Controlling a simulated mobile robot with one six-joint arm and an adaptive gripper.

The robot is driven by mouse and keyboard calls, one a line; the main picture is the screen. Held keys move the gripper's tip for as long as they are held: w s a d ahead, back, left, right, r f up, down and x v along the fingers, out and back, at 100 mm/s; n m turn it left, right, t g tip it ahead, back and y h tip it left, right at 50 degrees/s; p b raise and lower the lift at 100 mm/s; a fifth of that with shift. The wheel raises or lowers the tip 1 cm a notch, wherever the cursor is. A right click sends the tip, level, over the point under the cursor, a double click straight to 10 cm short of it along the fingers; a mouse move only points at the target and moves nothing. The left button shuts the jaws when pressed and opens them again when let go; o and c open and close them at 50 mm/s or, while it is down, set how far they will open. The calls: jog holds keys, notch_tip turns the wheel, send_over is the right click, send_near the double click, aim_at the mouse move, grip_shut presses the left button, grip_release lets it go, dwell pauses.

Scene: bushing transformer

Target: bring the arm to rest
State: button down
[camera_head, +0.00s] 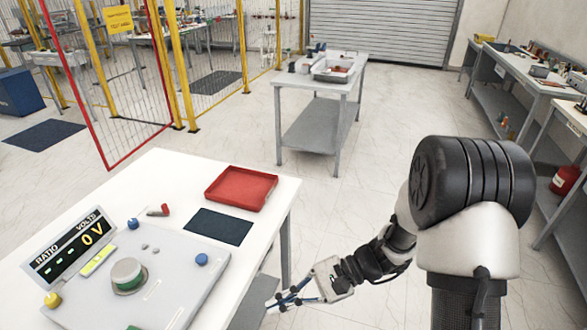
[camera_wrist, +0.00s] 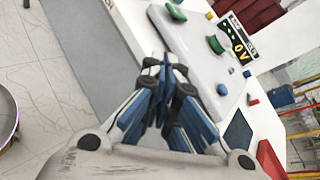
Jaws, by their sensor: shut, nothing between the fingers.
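My gripper (camera_head: 272,304) is low beside the right edge of the white table (camera_head: 165,172), apart from the things on it. In the wrist view my gripper (camera_wrist: 170,62) has its fingers together with nothing between them. My arm reaches down and left from the dark, thick joint at the right of the head view. The grey test panel (camera_head: 185,285) lies on the table with a green knob (camera_head: 127,273) and a display (camera_head: 68,247) reading 0 V. The panel (camera_wrist: 190,60) also shows beyond the fingers in the wrist view.
A red tray (camera_head: 241,188) and a dark mat (camera_head: 219,226) lie on the table, right of a small red piece (camera_head: 158,210). A grey workbench (camera_head: 320,115) stands behind. Benches (camera_head: 515,75) line the right wall. The floor between is clear.

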jog(key=s+d+r+n+t+h, duration=0.8)
jog(key=s+d+r+h, duration=0.5)
jog(key=d+r, duration=0.2)
jog(key=shift+d+r+n, duration=0.35)
jog(key=shift+d+n, duration=0.5)
jog(key=shift+n, duration=0.05)
